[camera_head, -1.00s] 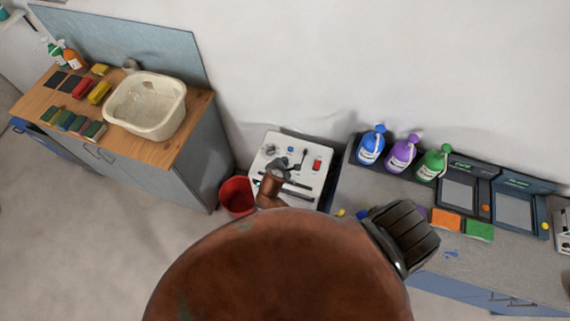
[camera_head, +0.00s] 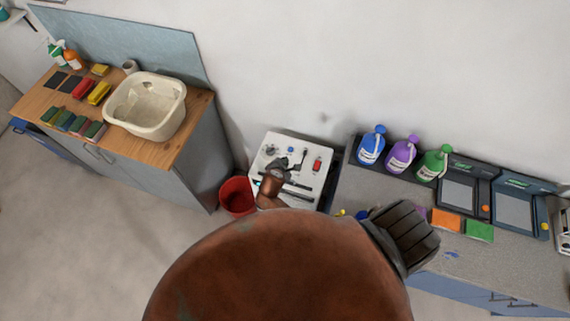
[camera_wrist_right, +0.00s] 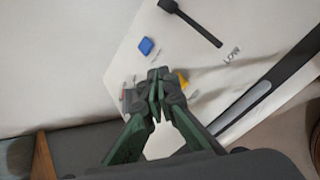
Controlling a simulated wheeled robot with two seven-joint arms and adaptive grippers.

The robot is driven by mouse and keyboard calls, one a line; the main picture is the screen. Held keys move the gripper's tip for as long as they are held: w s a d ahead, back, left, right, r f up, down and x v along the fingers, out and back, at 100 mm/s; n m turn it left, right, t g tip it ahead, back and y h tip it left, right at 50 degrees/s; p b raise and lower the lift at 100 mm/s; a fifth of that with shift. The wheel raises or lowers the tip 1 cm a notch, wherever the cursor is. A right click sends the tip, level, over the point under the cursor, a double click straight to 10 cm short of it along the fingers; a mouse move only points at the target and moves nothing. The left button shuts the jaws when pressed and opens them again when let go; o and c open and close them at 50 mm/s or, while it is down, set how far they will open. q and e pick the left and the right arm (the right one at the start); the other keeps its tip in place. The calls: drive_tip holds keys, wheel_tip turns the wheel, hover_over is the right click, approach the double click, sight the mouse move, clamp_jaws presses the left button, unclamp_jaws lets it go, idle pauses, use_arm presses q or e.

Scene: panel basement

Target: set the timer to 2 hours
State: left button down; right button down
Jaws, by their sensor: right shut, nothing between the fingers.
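The white control panel (camera_head: 292,198) stands between the two counters. In the head view a round grey dial (camera_head: 269,149) shows at its upper left, with a blue button (camera_head: 290,149) to its right. My right gripper (camera_head: 281,164) is over the panel, below the dial. In the right wrist view the shut, empty fingers (camera_wrist_right: 157,79) are close to a dark part with a red mark (camera_wrist_right: 125,96), perhaps the dial. The fingers partly hide it; contact cannot be told. The blue button also shows in the wrist view (camera_wrist_right: 146,46). My left gripper is not in view.
A black lever (camera_wrist_right: 190,20) and a long dark bar with a grey strip (camera_wrist_right: 262,95) are on the panel near the gripper. A red switch (camera_head: 317,165) is at its right. A red bucket (camera_head: 237,196) stands to the left on the floor. Bottles (camera_head: 402,154) stand on the right counter.

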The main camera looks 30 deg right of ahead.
drive_tip(key=shift+f, duration=0.1)
drive_tip(key=shift+f, duration=0.3)
drive_tip(key=shift+f, duration=0.45)
idle(0.7)
idle(0.4)
drive_tip(key=shift+r+p, duration=0.9)
drive_tip(key=shift+p, duration=0.1)
wheel_tip(320, 180, up, 5)
drive_tip(key=p, duration=0.5)
drive_tip(key=shift+p, duration=0.3)
